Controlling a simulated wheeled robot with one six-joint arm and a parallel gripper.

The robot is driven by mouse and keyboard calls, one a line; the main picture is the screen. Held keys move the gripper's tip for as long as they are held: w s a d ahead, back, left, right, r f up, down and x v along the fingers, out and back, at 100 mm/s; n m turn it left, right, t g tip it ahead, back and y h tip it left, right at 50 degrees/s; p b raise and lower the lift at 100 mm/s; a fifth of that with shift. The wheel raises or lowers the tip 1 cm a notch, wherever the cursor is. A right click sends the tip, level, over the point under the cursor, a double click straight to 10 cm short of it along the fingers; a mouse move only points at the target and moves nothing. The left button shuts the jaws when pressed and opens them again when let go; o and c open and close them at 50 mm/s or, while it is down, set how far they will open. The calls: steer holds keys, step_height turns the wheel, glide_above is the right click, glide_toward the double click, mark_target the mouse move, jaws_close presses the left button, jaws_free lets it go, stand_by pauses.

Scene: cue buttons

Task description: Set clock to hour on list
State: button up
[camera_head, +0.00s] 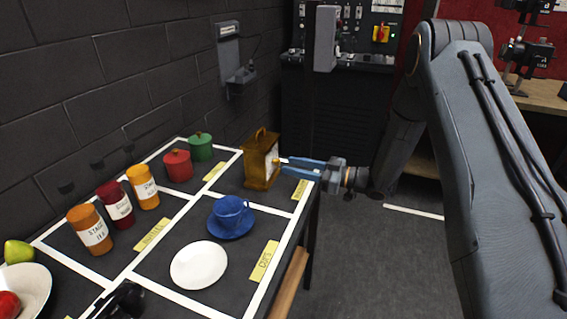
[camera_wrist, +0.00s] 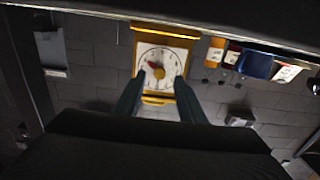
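A yellow-brown wooden clock (camera_head: 262,160) with a top handle stands at the table's far right corner, its white face turned toward my gripper. In the wrist view the clock (camera_wrist: 137,50) shows a white dial (camera_wrist: 165,51), a short red hand and a round yellow knob (camera_wrist: 158,73). The hour cannot be read surely. My gripper (camera_head: 284,166) has its blue fingers spread just in front of the face. In the wrist view the gripper (camera_wrist: 158,76) has a finger on each side of the dial, apart, with nothing clearly held. I cannot make out a list.
The black table has white lines and yellow labels (camera_head: 264,261). It holds a blue cup (camera_head: 229,210) on a saucer, a white plate (camera_head: 199,265), orange and red jars (camera_head: 90,230), and red and green lidded pots (camera_head: 178,165). A dark brick wall stands behind; floor is free right of the table.

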mark_target(276, 162)
steer(key=shift+p+x, duration=0.35)
steer(key=shift+x, duration=1.65)
jaws_close()
steer(key=shift+m, duration=0.4)
